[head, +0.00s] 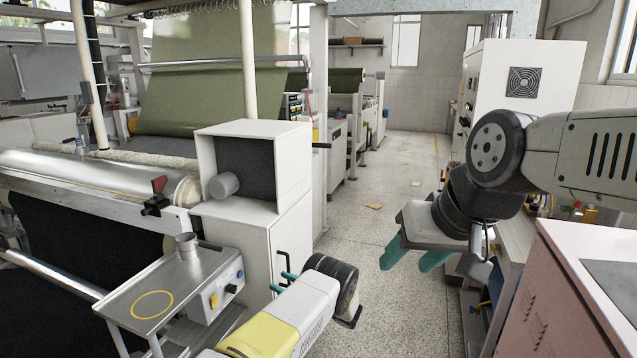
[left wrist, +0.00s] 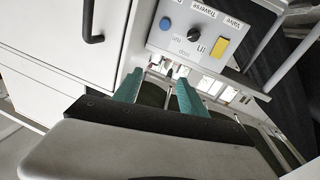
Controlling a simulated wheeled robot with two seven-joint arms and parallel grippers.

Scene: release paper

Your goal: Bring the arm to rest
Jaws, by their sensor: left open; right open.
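My left arm comes in at the bottom of the head view. Its gripper (head: 282,282) has two teal fingers spread apart, in front of the white cabinet and right of the control box. The left wrist view shows the same gripper (left wrist: 159,88) open, with nothing between its fingers. My right arm comes in from the right. Its gripper (head: 415,257) points down over the aisle floor, teal fingers apart and empty.
The white cabinet (head: 285,240) stands close to my left gripper. A pink counter (head: 560,290) is at right. The aisle floor (head: 370,225) is mostly clear.

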